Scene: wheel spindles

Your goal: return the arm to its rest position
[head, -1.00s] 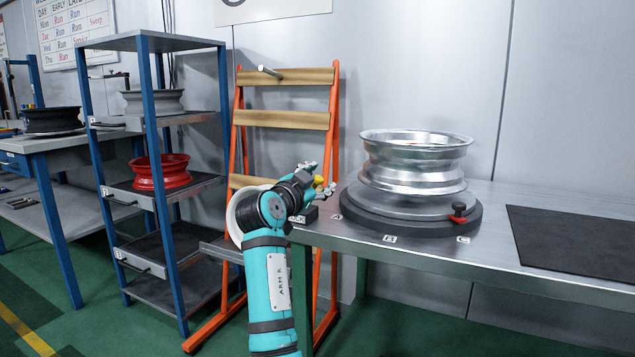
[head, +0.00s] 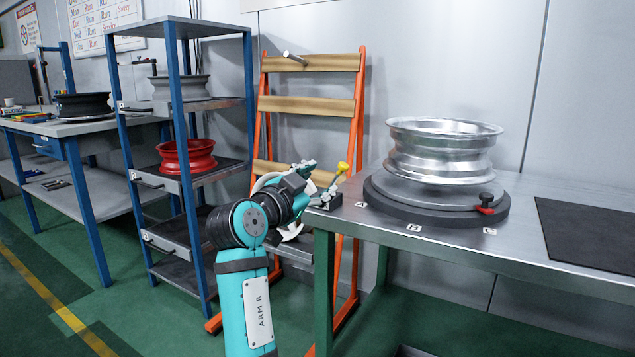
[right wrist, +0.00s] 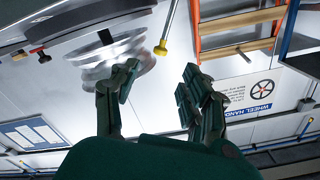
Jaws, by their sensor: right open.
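My right arm, marked ARM R, rises from the bottom of the head view. Its gripper (head: 322,178) is at the left end of the steel table, close to a yellow-tipped lever (head: 343,168) by a small black block (head: 325,200). The right wrist view shows the gripper's two fingers (right wrist: 158,90) spread apart with nothing between them. The yellow tip (right wrist: 160,49) shows beyond the fingers there, apart from them. My left gripper is not in view.
A silver wheel rim (head: 443,150) sits on a round turntable (head: 400,208) with a red-handled clamp (head: 487,203). A dark mat (head: 590,235) lies to the right. An orange rack (head: 361,110) and a blue-post shelf (head: 180,150) holding a red rim (head: 186,157) stand behind left.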

